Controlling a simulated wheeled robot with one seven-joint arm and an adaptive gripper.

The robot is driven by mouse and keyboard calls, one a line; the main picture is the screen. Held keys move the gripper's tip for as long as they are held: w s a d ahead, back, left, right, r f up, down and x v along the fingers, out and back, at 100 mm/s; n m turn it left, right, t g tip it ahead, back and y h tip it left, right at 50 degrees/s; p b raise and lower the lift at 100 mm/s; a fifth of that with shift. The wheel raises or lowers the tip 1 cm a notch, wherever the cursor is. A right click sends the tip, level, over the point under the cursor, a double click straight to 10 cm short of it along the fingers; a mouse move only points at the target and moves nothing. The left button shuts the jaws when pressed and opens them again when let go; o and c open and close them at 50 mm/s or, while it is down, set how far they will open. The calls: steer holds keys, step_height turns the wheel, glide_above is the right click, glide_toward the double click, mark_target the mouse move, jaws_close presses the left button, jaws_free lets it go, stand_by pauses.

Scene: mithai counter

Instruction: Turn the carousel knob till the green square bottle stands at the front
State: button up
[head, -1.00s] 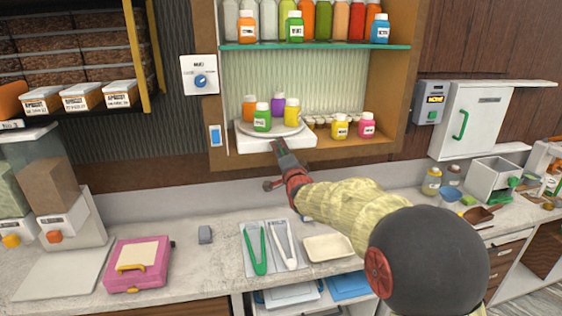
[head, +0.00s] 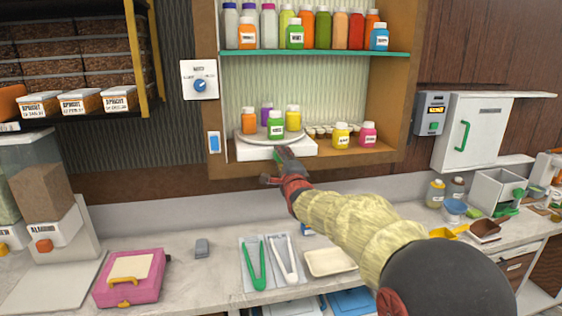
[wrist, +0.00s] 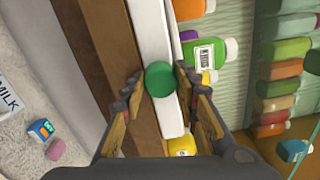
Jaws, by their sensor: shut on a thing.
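The carousel is a pale round plate (head: 244,137) on a white base (head: 252,152) in the cabinet's lower bay. The green square bottle (head: 276,127), with a white cap and label, stands at the plate's front edge, near its middle. It also shows in the wrist view (wrist: 208,53). An orange bottle (head: 249,122) stands left, a yellow one (head: 293,119) right, and a purple one (head: 266,113) behind. My gripper (head: 282,156) is at the base's front; in the wrist view its fingers are shut on the round green knob (wrist: 159,79). The far finger contact is partly hidden.
Yellow-labelled (head: 341,136) and pink (head: 368,133) bottles stand right of the carousel on the same shelf. A glass shelf (head: 320,50) with several bottles is above. Tongs (head: 254,263) and a shallow tray (head: 330,262) lie on the counter below my arm.

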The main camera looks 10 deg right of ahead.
stand_by(0.3)
steer(key=o, duration=1.2)
steer(key=shift+c, duration=0.2)
steer(key=s, duration=1.2)
steer(key=shift+f, duration=0.25)
